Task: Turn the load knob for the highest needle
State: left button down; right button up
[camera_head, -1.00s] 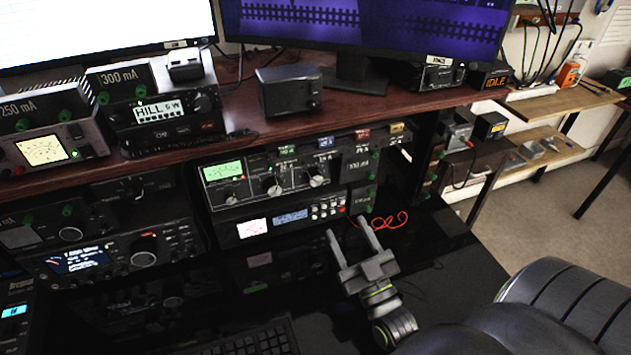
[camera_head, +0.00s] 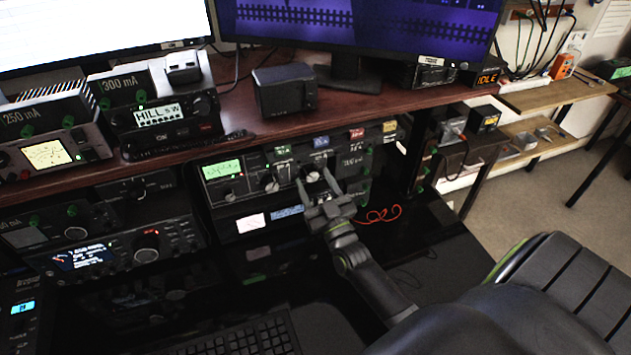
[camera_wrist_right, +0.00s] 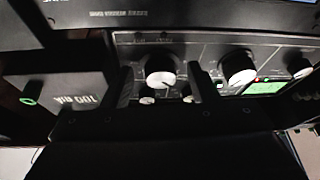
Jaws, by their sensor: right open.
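The tuner (camera_head: 245,170) is a dark box under the shelf, with a lit green meter (camera_head: 222,169) at its left. Its front has a middle knob (camera_head: 270,182) and a right knob (camera_head: 312,174); I cannot read their labels. My right gripper (camera_head: 316,183) is open in front of the right knob. In the right wrist view, which looks upside down, this knob (camera_wrist_right: 160,70) shows between the two fingers, with the middle knob (camera_wrist_right: 238,68) outside them. I cannot tell whether the fingers touch it. The meter's needle is too small to read. My left gripper is not in view.
A second unit with a white meter (camera_head: 251,223) sits below the tuner. A red cable (camera_head: 380,214) lies on the black desk right of my gripper. The wooden shelf (camera_head: 215,125) overhangs above. A black chair (camera_head: 560,285) stands at the lower right.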

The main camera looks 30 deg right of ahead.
jog(key=shift+c, duration=0.3)
jog(key=c, duration=0.9)
jog(key=shift+m, duration=0.6)
jog(key=m+h+p, duration=0.1)
jog(key=m, duration=0.1)
jog(key=shift+w+a+m+h, duration=0.1)
jog(key=shift+a+m+h, duration=0.05)
jog(key=shift+m+h, duration=0.2)
jog(key=shift+a+m+g+h+p, duration=0.1)
jog(key=shift+m+g+h+p, duration=0.2)
jog(key=shift+m+h, duration=0.6)
jog(key=shift+a+m+g+h+p, duration=0.1)
jog(key=shift+m+g+h+p, duration=0.2)
jog(key=shift+m, duration=1.35)
jog(key=o, duration=1)
jog(key=shift+c, duration=0.2)
